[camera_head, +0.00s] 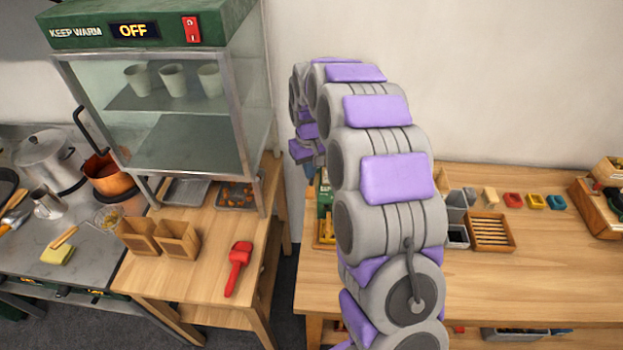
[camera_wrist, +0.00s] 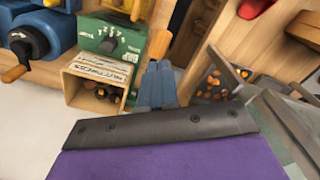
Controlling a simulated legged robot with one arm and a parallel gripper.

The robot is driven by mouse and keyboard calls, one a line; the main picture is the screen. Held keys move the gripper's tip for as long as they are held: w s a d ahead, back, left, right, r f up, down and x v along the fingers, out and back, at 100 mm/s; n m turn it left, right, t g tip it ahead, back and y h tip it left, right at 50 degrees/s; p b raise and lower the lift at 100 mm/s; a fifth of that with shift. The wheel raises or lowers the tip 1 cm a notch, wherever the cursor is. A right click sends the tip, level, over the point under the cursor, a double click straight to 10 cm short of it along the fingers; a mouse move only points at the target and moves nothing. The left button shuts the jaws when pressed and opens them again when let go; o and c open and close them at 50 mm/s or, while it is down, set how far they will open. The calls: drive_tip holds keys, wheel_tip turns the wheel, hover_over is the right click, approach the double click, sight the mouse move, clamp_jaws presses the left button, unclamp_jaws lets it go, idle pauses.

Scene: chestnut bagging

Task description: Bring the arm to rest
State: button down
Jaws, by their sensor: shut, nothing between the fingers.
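My arm rises in the middle of the head view, arches over toward the back and bends down at its far end. My gripper (camera_wrist: 157,84) shows in the wrist view as two blue-grey fingers, shut together with nothing between them. Above that box is a green machine (camera_wrist: 112,40) with a dial. I cannot tell whether the fingers touch anything. In the head view the gripper is mostly hidden by the arm.
A glass warming cabinet (camera_head: 160,150) reading OFF stands left of the arm. Before it, two wooden boxes (camera_head: 178,238) and a red scoop (camera_head: 238,268) lie on a wooden table. The right table (camera_head: 540,265) has a slatted tray (camera_head: 490,231) and a clear front area.

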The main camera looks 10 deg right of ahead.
idle(0.3)
drive_tip(key=s+r+m+g+b, duration=0.1)
drive_tip(key=s+r+b, duration=0.1)
drive_tip(key=s, duration=1.9)
drive_tip(key=s+r+m+b, duration=0.1)
drive_tip(key=s+r+b, duration=0.2)
drive_tip(key=s, duration=1.8)
drive_tip(key=shift+s+g, duration=0.15)
drive_tip(key=shift+g, duration=0.25)
drive_tip(key=shift+r, duration=0.1)
